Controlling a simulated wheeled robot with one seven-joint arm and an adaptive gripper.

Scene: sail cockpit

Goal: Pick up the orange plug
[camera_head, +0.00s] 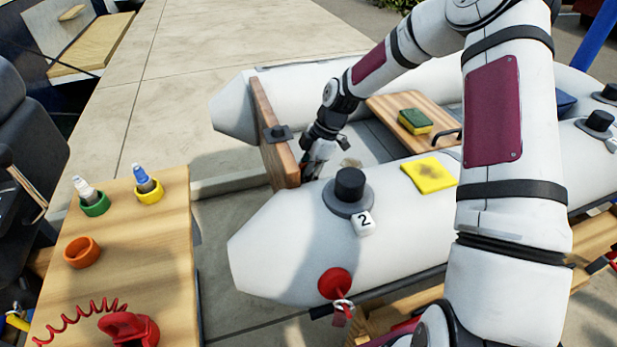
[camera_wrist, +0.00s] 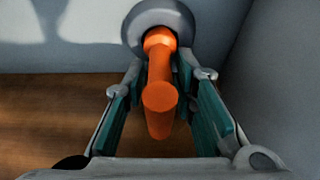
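The orange plug (camera_wrist: 160,108) shows in the wrist view, its near end toward the camera and its far end at a round grey fitting (camera_wrist: 150,16) on a pale surface. My gripper (camera_wrist: 160,80) is open, with one teal-padded finger on each side of the plug. Gaps show between plug and pads. In the head view my gripper (camera_head: 312,165) reaches down inside the white inflatable boat (camera_head: 290,255), close to the wooden board (camera_head: 272,135) at its end. The plug is hidden in that view.
A wooden table (camera_head: 130,245) at left carries an empty orange ring (camera_head: 82,253), a green ring (camera_head: 95,205) and a yellow ring (camera_head: 149,193) holding bottles, and a red coiled cord. A sponge (camera_head: 415,121) lies on a board in the boat. A black valve (camera_head: 350,186) stands on the near tube.

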